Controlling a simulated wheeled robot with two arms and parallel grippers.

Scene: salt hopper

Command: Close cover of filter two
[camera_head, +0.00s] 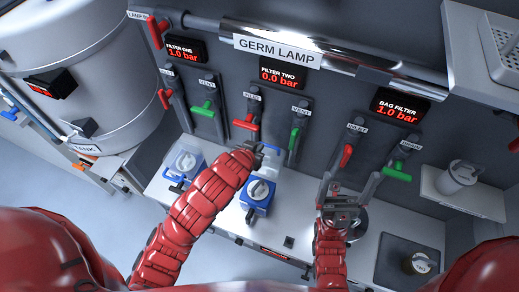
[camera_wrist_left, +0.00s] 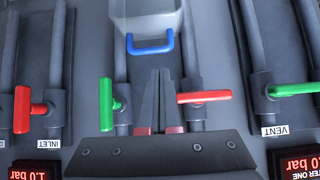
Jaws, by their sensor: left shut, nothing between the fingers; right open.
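Filter two (camera_head: 258,194) is a blue housing with a round white knob on the counter. Its pale, see-through cover appears raised at the back, mostly hidden by my left gripper in the head view. In the left wrist view, the grey cover (camera_wrist_left: 146,16) shows with its blue handle (camera_wrist_left: 150,47) beyond my fingertips. My left gripper (camera_head: 264,149) is shut and empty, close to the wall behind filter two; its fingers also show in the left wrist view (camera_wrist_left: 160,78), apart from the handle. My right gripper (camera_head: 337,186) is open, to the right of filter two.
Filter two's red inlet lever (camera_head: 246,125) and green vent lever (camera_head: 293,139) are close to my left gripper. Filter one (camera_head: 185,160) stands to the left. The bag filter's red (camera_head: 345,156) and green (camera_head: 397,174) levers are near my right gripper. A tank (camera_head: 90,75) stands at left.

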